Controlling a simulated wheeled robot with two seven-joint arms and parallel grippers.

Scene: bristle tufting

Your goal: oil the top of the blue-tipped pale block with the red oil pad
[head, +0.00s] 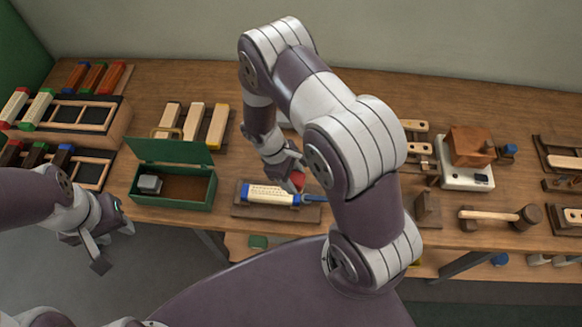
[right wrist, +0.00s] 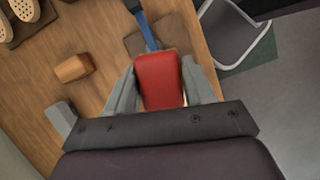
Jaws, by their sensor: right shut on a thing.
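My right gripper (head: 291,178) is shut on the red oil pad (head: 299,181), just above the block's right part. In the right wrist view the red pad (right wrist: 161,80) sits between the two fingers and hides most of what is under it. I cannot tell whether pad and block touch. My left gripper (head: 108,245) is open and empty, low at the left, away from the block.
A green open box (head: 172,198) with a grey block in it stands left of the holder. Pale blocks (head: 193,121) stand behind the box. A mallet (head: 497,215) lies to the right.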

